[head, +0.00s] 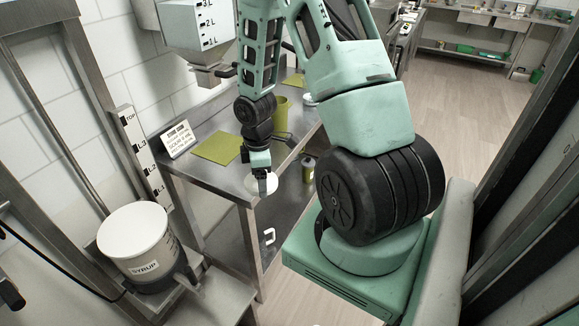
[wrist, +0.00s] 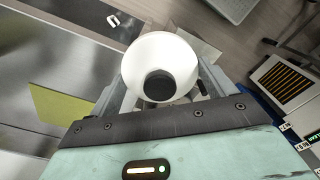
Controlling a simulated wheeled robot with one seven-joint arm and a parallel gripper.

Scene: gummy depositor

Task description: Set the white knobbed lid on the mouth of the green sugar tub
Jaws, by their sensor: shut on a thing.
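The white lid (wrist: 172,52) with its dark round knob sits between the fingers of my gripper (wrist: 160,88) in the wrist view. My gripper is shut on it. In the head view my gripper (head: 264,183) holds the lid (head: 252,186) by the front corner of the steel table. A green tub (head: 281,113) stands farther back on the table, behind my gripper and partly hidden by the arm. A smaller green container (head: 308,166) shows to the right, lower down. I cannot read which one is the sugar tub.
A white syrup tub (head: 137,243) stands at lower left. A hopper (head: 198,35) with level marks hangs above the table's back.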

